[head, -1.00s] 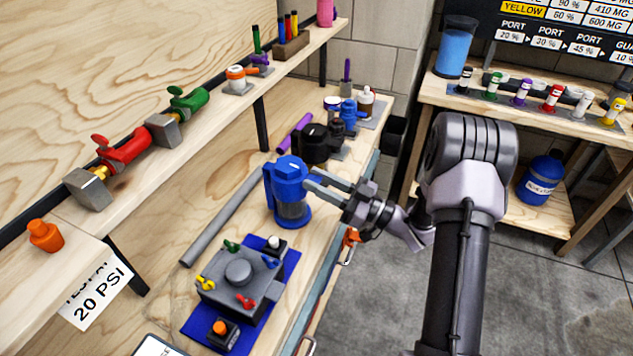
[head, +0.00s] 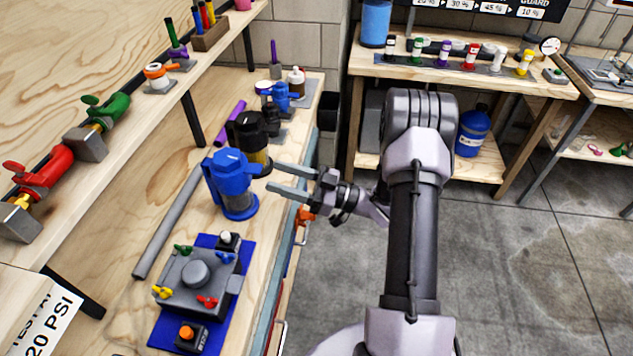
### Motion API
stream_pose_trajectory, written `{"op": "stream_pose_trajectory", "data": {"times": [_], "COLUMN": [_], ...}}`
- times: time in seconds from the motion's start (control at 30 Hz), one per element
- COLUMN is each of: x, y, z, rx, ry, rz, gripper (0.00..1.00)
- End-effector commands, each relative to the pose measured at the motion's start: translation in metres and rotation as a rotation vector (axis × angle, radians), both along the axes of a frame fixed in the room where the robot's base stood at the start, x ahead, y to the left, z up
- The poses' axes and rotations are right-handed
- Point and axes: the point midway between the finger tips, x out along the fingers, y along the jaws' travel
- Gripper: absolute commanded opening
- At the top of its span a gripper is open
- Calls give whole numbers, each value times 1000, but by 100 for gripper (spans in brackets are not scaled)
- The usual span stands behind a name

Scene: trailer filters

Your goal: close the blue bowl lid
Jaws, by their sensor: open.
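I cannot tell whether the lid is fully closed. My gripper (head: 271,177) is open and empty, just right of the housing at about lid height in the picture. Its two fingers point left toward the housing, and a small gap shows between them and it.
A black filter housing (head: 246,135) stands close behind. In front is a grey manifold with coloured valves (head: 195,273) on a blue mat (head: 223,323). A grey pipe (head: 170,222) lies left. The shelf (head: 130,125) overhangs the bench's left side. Floor (head: 520,260) is open at right.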

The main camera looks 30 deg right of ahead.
Motion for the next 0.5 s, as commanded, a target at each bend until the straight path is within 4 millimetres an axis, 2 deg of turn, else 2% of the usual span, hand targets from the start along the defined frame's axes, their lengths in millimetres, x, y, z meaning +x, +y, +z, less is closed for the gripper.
{"op": "stream_pose_trajectory", "data": {"times": [0.1, 0.23, 0.4, 0.5], "x": [-25, -50, -71, -76], "y": [-31, -60, -83, -88], "z": [-6, -17, -28, -31], "rx": [3, 2, 2, 2], "ry": [2, 3, 3, 2], "rz": [-6, -5, -2, 0], "gripper": [51, 51, 51, 51]}}
